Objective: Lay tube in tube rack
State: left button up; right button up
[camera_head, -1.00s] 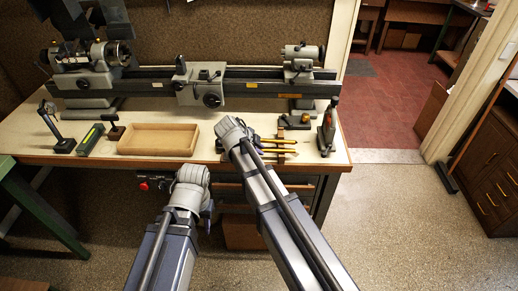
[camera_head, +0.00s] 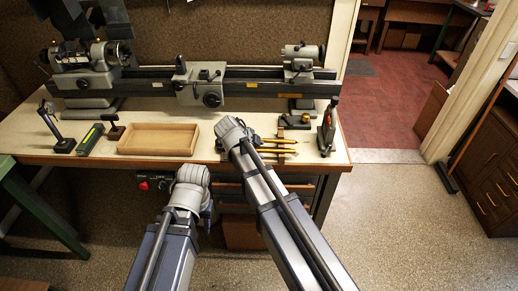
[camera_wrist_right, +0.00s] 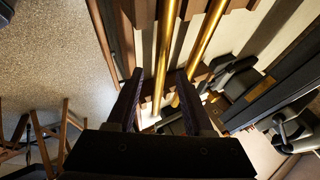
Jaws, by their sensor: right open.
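Two brass tubes lie side by side across the wooden tube rack (camera_head: 283,132) at the front right of the bench. In the head view they are the upper tube (camera_head: 280,140) and the lower tube (camera_head: 280,151). My right gripper (camera_wrist_right: 160,82) is open at the rack in the right wrist view. One tube (camera_wrist_right: 164,50) runs between its fingers; the other tube (camera_wrist_right: 208,38) lies to the right, outside them. I cannot tell whether a finger touches a tube. In the head view, my right arm hides these jaws. My left wrist is low before the bench, its jaws hidden.
A lathe-like machine (camera_head: 210,86) spans the bench's back. An empty wooden tray (camera_head: 158,139) lies left of my right wrist. A grey block with a knob (camera_head: 295,121) stands behind the rack, and a hand plane (camera_head: 327,130) to its right. The bench's front edge is close.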

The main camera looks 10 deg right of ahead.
jog(key=p+v, duration=0.6)
jog(key=v, duration=0.1)
jog(key=shift+r, duration=0.3)
jog(key=shift+s+a, duration=0.1)
jog(key=shift+s, duration=0.05)
